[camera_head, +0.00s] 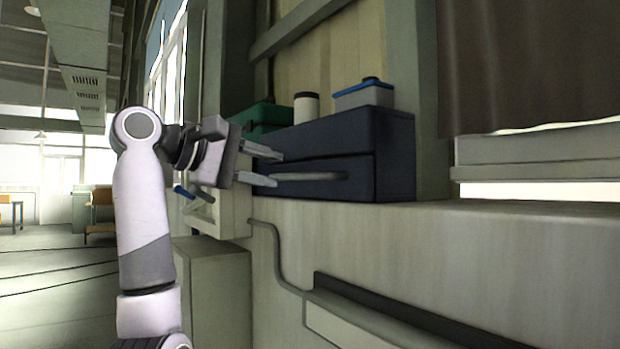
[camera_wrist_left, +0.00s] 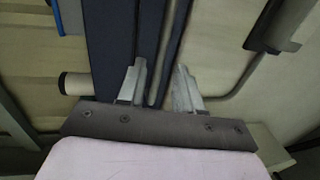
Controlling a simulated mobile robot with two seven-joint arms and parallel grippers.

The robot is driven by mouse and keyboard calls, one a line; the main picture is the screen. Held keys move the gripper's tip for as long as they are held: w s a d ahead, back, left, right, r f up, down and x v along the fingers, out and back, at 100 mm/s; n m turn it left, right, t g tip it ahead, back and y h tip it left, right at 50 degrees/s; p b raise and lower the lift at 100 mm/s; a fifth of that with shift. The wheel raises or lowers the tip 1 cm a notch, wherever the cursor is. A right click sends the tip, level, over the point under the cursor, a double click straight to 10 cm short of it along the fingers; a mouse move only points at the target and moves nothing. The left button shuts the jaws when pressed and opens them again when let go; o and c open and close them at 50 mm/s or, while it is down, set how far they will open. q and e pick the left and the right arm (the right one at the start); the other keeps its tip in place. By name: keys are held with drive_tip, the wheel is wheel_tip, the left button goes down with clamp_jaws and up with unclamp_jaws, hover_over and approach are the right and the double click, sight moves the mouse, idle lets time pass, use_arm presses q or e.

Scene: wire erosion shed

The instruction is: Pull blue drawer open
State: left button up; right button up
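The dark blue drawer (camera_head: 350,192) is in the lower part of a dark blue cabinet (camera_head: 392,140) on a ledge, and looks shut. Its long grey bar handle (camera_head: 318,176) runs along the front. My left gripper (camera_head: 277,169) is open at the handle's left end, one finger above and one lower. In the left wrist view the handle (camera_wrist_left: 169,45) runs between the two spread fingers of the gripper (camera_wrist_left: 161,75). Whether either finger touches it I cannot tell. My right gripper is in neither view.
A dark-lidded white canister (camera_head: 306,110), a blue-lidded box (camera_head: 364,97) and a green case (camera_head: 263,117) stand on or by the cabinet. A pipe (camera_head: 279,262) and a dark rail (camera_head: 400,308) run along the wall below. Open floor (camera_head: 50,265) lies left.

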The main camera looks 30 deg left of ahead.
sight(294, 175)
use_arm(q)
drive_tip(key=x, duration=0.6)
drive_tip(key=shift+w+d+p, duration=0.15)
drive_tip(key=shift+w+p, duration=0.1)
drive_tip(key=shift+p, duration=0.15)
clamp_jaws()
